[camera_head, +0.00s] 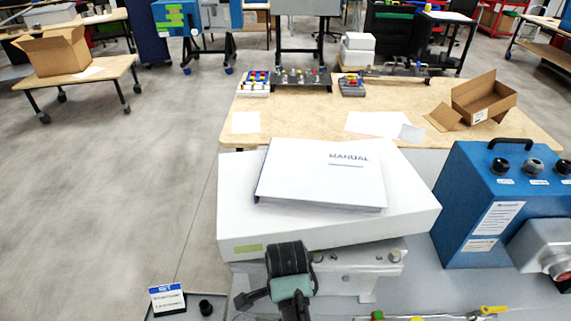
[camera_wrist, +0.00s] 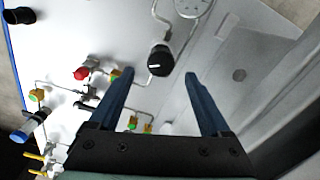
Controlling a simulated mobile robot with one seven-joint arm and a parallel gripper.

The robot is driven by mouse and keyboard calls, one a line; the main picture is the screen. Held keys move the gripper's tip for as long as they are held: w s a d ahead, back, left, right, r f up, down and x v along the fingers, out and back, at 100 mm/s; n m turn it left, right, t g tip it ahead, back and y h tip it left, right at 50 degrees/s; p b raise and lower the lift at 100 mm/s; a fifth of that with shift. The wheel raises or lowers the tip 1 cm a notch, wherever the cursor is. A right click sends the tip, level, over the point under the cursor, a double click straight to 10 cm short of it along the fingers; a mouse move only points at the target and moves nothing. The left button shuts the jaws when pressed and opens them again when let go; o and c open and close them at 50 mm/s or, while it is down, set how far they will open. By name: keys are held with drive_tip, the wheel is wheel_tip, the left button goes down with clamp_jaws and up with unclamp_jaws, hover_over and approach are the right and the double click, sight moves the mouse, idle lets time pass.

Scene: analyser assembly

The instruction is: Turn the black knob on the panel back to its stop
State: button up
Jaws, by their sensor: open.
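A round black knob (camera_wrist: 160,60) with a short white pointer line sits on the pale panel (camera_wrist: 120,30) in the wrist view. The pointer lies roughly level across the picture. My gripper (camera_wrist: 159,74) is open, with its two dark blue fingers spread left and right of the knob's near side. The fingertips appear apart from the knob, with nothing between them. I cannot tell how far the tips stand above the panel. In the head view part of my arm (camera_head: 288,262) shows at the bottom; the fingers and this knob cannot be made out there.
In the head view a white box (camera_head: 235,215) carries a manual (camera_head: 320,172). A blue box (camera_head: 475,190) with black knobs stands right.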

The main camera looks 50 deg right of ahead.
wheel_tip(320, 180, down, 5)
idle(0.3)
clamp_jaws()
idle(0.4)
